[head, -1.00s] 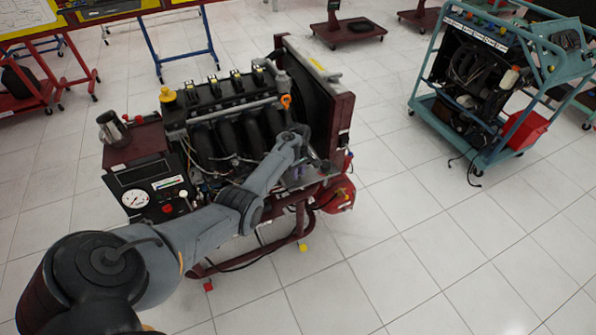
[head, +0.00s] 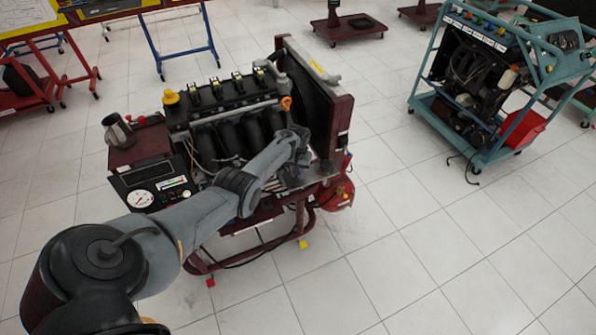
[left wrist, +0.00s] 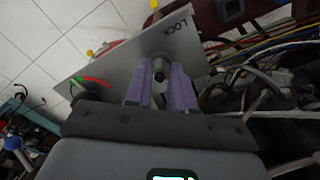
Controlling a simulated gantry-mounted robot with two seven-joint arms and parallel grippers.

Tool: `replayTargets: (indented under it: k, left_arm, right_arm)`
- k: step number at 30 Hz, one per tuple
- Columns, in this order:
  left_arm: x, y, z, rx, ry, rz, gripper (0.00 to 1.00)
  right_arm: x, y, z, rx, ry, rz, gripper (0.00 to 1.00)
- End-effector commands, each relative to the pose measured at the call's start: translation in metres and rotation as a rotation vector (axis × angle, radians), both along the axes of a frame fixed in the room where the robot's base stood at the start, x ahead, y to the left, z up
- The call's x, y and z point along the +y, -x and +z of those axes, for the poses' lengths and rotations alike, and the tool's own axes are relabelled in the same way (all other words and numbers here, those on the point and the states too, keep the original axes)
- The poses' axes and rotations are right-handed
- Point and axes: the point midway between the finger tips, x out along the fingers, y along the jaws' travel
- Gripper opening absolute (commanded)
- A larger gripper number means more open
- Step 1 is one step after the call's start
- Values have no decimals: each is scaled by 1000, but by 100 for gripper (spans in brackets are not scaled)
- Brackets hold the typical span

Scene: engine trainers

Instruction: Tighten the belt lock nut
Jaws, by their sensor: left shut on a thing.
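The belt lock nut (left wrist: 161,74) shows in the left wrist view as a grey piece with a dark round centre, in front of a grey plate (left wrist: 110,75) marked LOCK. A red and green arc is on the plate. The purple fingers of my left gripper (left wrist: 160,92) are on both sides of the nut and shut on it. In the head view my left gripper (head: 298,162) is at the front right of the engine trainer (head: 225,110), beside the radiator. The nut is hidden there by my wrist. My right gripper is in neither view.
Wires and hoses (left wrist: 240,80) crowd the right of the plate in the left wrist view. The dark red radiator frame (head: 338,130) stands close to the right of my gripper. A teal engine stand (head: 420,100) is at the far right. Floor between them is clear.

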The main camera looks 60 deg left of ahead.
Motion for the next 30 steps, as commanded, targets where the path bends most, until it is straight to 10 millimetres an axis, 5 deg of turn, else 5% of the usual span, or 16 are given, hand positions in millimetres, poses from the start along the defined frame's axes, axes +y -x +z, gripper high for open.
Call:
replayTargets:
  k: [30]
  left_arm:
    - [2,1,-1,1,-1,-832,0]
  right_arm:
    - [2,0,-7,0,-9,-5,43]
